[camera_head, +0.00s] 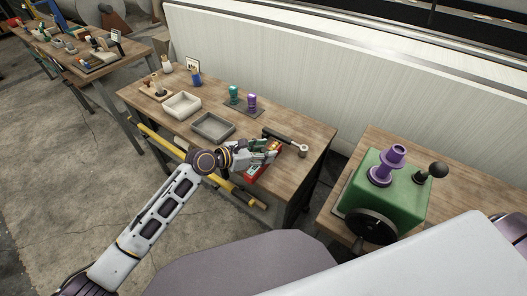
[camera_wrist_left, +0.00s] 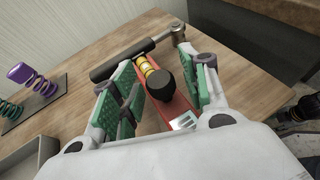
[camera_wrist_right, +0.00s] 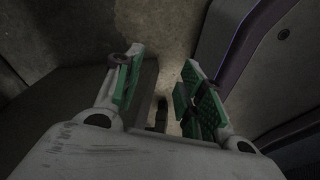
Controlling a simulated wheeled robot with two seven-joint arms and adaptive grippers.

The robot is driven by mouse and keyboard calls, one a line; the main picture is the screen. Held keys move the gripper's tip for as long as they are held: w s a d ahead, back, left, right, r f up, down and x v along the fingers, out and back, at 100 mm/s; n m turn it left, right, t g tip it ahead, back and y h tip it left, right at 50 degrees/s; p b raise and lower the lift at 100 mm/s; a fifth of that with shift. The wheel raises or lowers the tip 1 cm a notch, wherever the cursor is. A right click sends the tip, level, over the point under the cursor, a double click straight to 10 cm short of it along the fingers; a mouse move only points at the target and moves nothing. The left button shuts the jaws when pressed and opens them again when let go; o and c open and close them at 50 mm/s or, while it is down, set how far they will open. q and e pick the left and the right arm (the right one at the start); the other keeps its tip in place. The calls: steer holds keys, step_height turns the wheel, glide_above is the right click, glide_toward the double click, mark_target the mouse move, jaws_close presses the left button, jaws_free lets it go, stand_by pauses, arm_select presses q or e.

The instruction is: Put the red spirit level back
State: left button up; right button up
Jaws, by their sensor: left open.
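The red spirit level (camera_head: 250,177) lies on the wooden workbench near its front edge, partly hidden by my left gripper (camera_head: 268,156). In the left wrist view the red body (camera_wrist_left: 178,112) lies between the spread green-padded fingers of my left gripper (camera_wrist_left: 160,98), with a gap on each side. A yellow part (camera_wrist_left: 148,66) and a black round knob show on it; I cannot tell whether the knob belongs to it. My right gripper (camera_wrist_right: 158,90) is open and empty over a dim floor in the right wrist view.
A black-handled ratchet (camera_head: 283,138) lies just behind the level. A green machine box (camera_head: 385,187) with a purple spool stands on the right bench. A yellow bar runs along the bench front.

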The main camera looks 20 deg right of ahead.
arm_select(q)
steer(key=shift+r, duration=0.1)
arm_select(e)
steer(key=shift+a, duration=0.1)
arm_select(q)
steer(key=shift+a, duration=0.15)
steer(key=shift+s+a+r, duration=0.2)
steer(key=shift+a+r, duration=0.1)
steer(key=shift+a, duration=0.3)
steer(key=v, duration=1)
steer(key=shift+a+p, duration=0.2)
steer(key=shift+p, duration=0.25)
arm_select(e)
steer(key=shift+s+a, duration=0.2)
steer(key=shift+s, duration=0.9)
steer(key=shift+d, duration=0.1)
